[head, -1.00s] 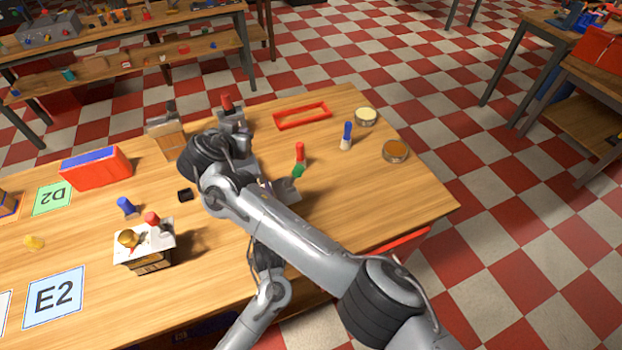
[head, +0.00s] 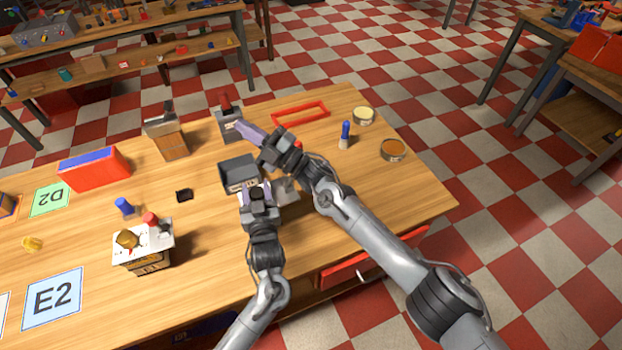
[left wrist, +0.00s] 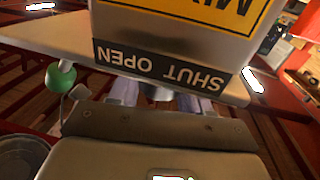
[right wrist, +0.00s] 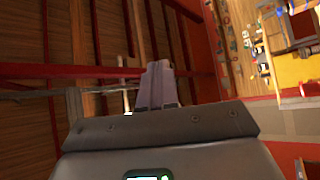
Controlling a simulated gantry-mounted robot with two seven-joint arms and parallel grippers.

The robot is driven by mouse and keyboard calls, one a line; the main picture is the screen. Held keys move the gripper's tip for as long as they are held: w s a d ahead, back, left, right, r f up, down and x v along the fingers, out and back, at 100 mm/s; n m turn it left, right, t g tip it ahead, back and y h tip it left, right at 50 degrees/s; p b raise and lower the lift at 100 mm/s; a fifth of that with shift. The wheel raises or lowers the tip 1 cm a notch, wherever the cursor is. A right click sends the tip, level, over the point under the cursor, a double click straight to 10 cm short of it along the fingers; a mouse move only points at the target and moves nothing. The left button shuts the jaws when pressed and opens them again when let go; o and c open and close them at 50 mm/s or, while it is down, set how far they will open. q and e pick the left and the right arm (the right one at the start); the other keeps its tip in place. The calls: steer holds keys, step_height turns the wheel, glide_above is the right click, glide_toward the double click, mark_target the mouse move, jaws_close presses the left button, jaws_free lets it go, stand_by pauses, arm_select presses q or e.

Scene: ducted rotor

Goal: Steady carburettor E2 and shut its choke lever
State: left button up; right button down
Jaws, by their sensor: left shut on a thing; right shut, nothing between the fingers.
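My left gripper (head: 256,188) is shut at a dark grey box-shaped body (head: 238,172) on the table. The left wrist view shows the carburettor (left wrist: 175,35) close up, with a yellow label and a SHUT/OPEN strip (left wrist: 160,65), both upside down. A green ball-ended lever (left wrist: 60,76) sticks out at its left. The fingers pass behind the strip, so their contact is hidden. I cannot read E2 on it. My right gripper (head: 252,134) is shut and empty, raised above and to the right of the left one. The right wrist view shows its closed fingers (right wrist: 158,82) with nothing between them.
An E2 card (head: 53,298) lies at the front left, beside a white-topped box (head: 145,258) with a red knob. A red box (head: 95,168), a red frame (head: 300,113) and round tins (head: 394,150) stand around. The table's right front area is clear.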

steer(key=s+d+f+n+g, duration=0.1)
steer(key=s+d+f, duration=0.3)
steer(key=d+f, duration=0.8)
steer(key=s+d+f+n, duration=0.1)
steer(key=s+d+f, duration=0.2)
steer(key=d+f, duration=0.85)
steer(key=d+r+x, duration=0.1)
steer(key=r+x, duration=0.1)
steer(key=x, duration=1)
steer(key=shift+w+m+h, duration=0.2)
steer(key=shift+m+h, duration=0.1)
